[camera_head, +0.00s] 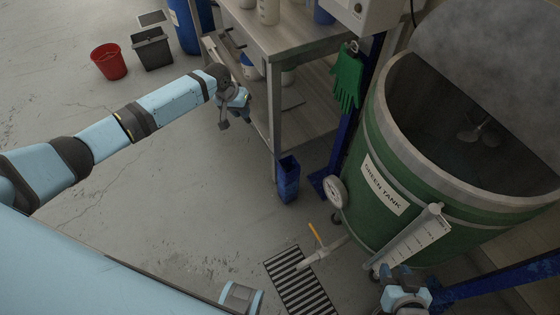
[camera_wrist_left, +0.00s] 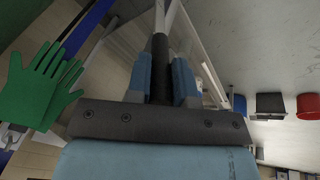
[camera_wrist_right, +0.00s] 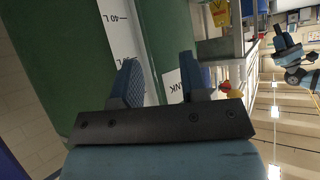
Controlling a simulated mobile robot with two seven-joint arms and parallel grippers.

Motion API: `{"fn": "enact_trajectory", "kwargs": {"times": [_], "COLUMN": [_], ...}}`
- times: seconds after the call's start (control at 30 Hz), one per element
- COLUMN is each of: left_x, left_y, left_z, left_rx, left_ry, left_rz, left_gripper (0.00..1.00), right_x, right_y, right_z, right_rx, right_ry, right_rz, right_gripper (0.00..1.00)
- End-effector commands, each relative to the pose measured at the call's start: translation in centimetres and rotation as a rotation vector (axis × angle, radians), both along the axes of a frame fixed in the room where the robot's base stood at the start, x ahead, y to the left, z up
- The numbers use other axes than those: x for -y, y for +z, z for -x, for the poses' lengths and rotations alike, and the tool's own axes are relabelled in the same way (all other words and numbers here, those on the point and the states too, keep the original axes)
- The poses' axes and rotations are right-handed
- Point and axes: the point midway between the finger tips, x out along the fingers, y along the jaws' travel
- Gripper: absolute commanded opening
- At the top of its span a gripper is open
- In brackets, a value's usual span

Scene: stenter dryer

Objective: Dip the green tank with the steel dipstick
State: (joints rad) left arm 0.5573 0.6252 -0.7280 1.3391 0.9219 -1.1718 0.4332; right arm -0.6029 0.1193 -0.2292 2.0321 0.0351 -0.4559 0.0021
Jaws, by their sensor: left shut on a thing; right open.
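The green tank (camera_head: 375,215) stands at the right of the head view, with a white "GREEN TANK" label and an open top. Its dark inside shows a metal fitting. My left gripper (camera_head: 232,112) is at the left of the bench, well away from the tank. In the left wrist view it is shut on the black grip (camera_wrist_left: 160,68) of the steel dipstick, whose grey rod (camera_wrist_left: 160,18) runs out of the top of that view. My right gripper (camera_head: 402,278) is open and empty, low in front of the tank's white scale (camera_head: 415,240); the right wrist view also shows the scale (camera_wrist_right: 121,35).
A steel bench (camera_head: 275,100) stands between my left gripper and the tank. Green gloves (camera_head: 347,80) hang from a blue post. A dial gauge (camera_head: 335,190) and an orange-handled valve (camera_head: 315,235) stick out near the tank. A red bucket (camera_head: 109,62) stands far left.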

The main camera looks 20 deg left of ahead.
Motion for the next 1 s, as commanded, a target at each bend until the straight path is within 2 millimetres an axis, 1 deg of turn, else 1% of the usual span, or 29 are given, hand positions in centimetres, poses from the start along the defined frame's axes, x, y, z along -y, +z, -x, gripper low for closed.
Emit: {"fn": "enact_trajectory", "kwargs": {"times": [0.03, 0.1, 0.2, 0.37, 0.5, 0.77, 1.0], "left_x": [-0.1, -0.2, -0.4, -0.7, -0.9, -1.3, -1.6], "left_y": [0.9, 1.5, 2.2, 3.4, 4.5, 6.2, 7.8], "left_z": [0.1, 0.2, 0.4, 0.7, 1.0, 1.4, 1.8], "left_rx": [0.0, 0.0, 0.0, -0.001, -0.001, 0.001, 0.0], "left_ry": [0.0, 0.0, 0.0, 0.001, 0.001, 0.001, 0.0], "left_rz": [0.0, -0.001, -0.001, -0.001, -0.001, 0.0, 0.0], "left_gripper": [0.0, 0.0, 0.0, 0.0, 0.0, 0.0, 0.0], "right_x": [0.0, 0.1, 0.1, 0.3, 0.2, 0.3, 0.4], "right_y": [1.0, 1.6, 2.4, 3.0, 4.1, 5.7, 7.7], "right_z": [0.0, 0.0, 0.0, 0.5, 0.8, 1.0, 0.9], "right_rx": [0.006, 0.013, 0.024, 0.023, 0.032, 0.034, 0.032], "right_ry": [0.002, 0.004, 0.009, 0.022, 0.028, 0.032, 0.032], "right_rz": [0.003, 0.009, 0.015, 0.03, 0.035, 0.041, 0.043], "right_gripper": [0.4, 0.4, 0.4, 0.4, 0.4, 0.4, 0.4]}}
